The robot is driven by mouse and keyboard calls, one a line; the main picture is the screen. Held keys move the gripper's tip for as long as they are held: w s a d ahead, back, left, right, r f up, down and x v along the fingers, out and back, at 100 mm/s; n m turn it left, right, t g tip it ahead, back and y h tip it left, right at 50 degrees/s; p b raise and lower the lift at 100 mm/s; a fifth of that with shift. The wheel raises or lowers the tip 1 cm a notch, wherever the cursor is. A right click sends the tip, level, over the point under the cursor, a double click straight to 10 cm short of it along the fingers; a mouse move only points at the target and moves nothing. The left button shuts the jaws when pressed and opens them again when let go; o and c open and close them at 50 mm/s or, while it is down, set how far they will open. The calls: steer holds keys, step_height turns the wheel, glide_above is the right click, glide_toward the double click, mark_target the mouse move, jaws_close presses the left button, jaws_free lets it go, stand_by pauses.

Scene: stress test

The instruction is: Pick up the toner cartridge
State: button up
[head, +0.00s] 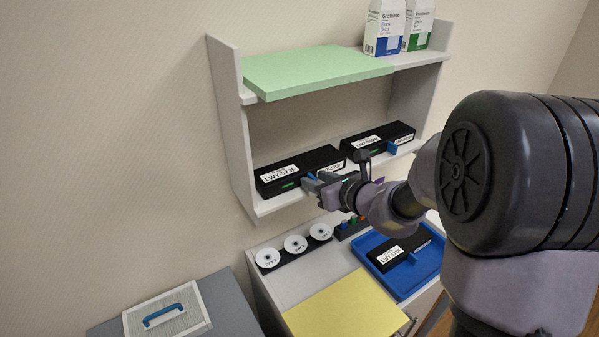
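Three black toner cartridges with white labels are in the head view. One cartridge (312,160) lies on the left of the wall unit's lower shelf, its label reading roughly LWY-573E. A second cartridge (397,132) lies to its right on the same shelf, with a blue tab at its front. A third cartridge (413,240) lies in a blue tray (406,291) below, also with a blue tab. My gripper (311,185) is at the front of the left shelf cartridge, by a small blue part. Its fingers are small and partly hidden, so their grip on that part cannot be told.
The shelf unit (228,120) has side walls close by and a green board (315,68) on top, with cartons (385,28). A blue-handled panel (190,300) lies lower left.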

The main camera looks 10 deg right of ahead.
steer(key=shift+w+a+f, duration=0.1)
steer(key=shift+w, duration=0.25)
steer(key=shift+s, duration=0.15)
jaws_close()
stand_by(1.0)
